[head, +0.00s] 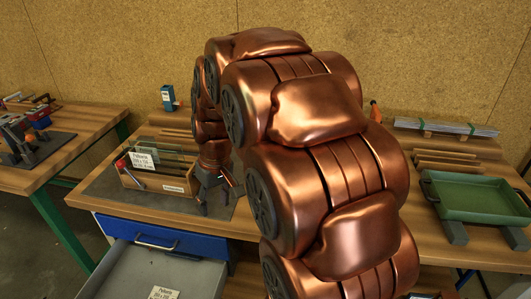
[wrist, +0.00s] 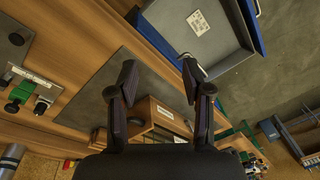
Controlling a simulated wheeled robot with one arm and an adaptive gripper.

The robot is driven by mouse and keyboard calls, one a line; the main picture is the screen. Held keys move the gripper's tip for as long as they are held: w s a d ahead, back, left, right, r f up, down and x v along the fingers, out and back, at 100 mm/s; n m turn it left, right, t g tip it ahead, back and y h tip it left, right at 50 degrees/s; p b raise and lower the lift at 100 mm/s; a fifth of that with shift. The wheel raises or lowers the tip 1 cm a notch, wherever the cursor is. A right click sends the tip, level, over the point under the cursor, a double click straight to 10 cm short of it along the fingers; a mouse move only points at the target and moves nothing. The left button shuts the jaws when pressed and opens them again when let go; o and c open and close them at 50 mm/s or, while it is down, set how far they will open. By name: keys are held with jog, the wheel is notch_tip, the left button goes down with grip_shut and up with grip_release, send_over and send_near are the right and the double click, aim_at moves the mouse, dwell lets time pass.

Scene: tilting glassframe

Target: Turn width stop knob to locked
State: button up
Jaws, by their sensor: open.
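In the wrist view, a fixture with a label plate (wrist: 35,78) lies at the left edge. In the head view my copper arm hides that part of the bench. My gripper (wrist: 158,65) is open and empty, pointing down over the dark mat (wrist: 92,95). It stands apart from the knobs, to their right in the wrist view. In the head view my gripper (head: 214,192) is beside the wooden box, partly hidden.
A wooden box (head: 160,181) with glass panes stands on the mat, close to my gripper. A blue drawer (head: 150,237) is pulled out at the bench front. A green tray (head: 475,198) and wooden strips (head: 448,162) lie on the right. Another bench (head: 60,160) stands at left.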

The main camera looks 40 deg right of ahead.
jog(key=w+d+f+t+h+p, duration=0.15)
jog(key=w+d, duration=0.25)
jog(key=d, duration=0.7)
jog(key=w+d+f+m+t, duration=0.15)
jog(key=w+d, duration=0.35)
jog(key=d, duration=0.6)
jog(key=w+d+f+t+p, duration=0.15)
jog(key=w+d, duration=0.25)
jog(key=d, duration=0.7)
jog(key=shift+g, duration=0.45)
jog(key=shift+p+x, duration=1.1)
jog(key=shift+x, duration=2.75)
jog(key=shift+d, duration=0.15)
jog(key=shift+r, duration=0.1)
grip_shut()
